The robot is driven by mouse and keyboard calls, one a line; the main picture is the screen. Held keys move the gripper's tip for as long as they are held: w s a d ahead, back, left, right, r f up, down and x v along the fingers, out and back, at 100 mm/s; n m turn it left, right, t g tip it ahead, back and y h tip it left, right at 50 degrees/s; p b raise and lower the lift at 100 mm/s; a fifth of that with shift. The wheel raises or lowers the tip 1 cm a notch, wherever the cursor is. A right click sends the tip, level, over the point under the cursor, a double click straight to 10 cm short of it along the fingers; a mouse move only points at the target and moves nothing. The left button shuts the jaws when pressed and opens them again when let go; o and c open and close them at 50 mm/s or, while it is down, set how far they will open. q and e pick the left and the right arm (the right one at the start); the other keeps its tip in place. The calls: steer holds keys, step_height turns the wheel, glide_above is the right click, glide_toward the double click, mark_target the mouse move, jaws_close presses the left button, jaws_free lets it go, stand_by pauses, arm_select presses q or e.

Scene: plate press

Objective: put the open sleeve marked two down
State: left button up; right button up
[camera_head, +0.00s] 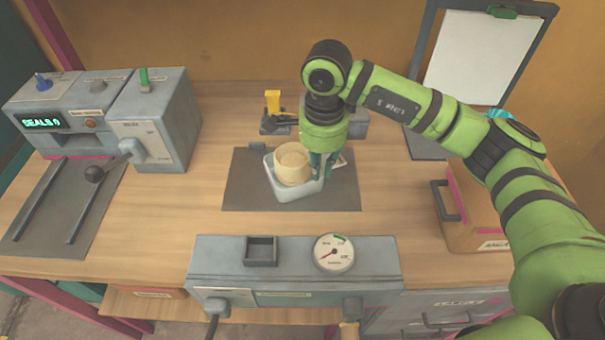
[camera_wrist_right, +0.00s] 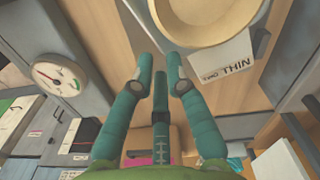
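The white open sleeve (camera_head: 297,192) stands on the dark mat, with a round beige bowl-like piece (camera_head: 292,160) in it. In the right wrist view, the sleeve's white side (camera_wrist_right: 222,68) carries the words TWO and THIN, and the beige piece's rim (camera_wrist_right: 205,38) hangs over it. My right gripper (camera_head: 319,168) points down at the sleeve's right side in the head view. In the right wrist view, its fingers (camera_wrist_right: 159,66) stand apart with nothing seen between them, and the sleeve lies beyond them. My left gripper is not in view.
The dark mat (camera_head: 240,190) lies mid-table, with a small yellow-topped device (camera_head: 273,105) behind it. A grey machine reading SEALS 0 (camera_head: 60,105) stands left. A gauge panel (camera_head: 225,262) lies in front. A wooden box (camera_head: 465,225) stands right. Bare tabletop flanks the mat.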

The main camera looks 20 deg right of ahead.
mark_target(318, 194)
step_height(318, 194, down, 6)
steer(key=shift+r+p, duration=0.15)
steer(key=shift+p, duration=0.45)
jaws_close()
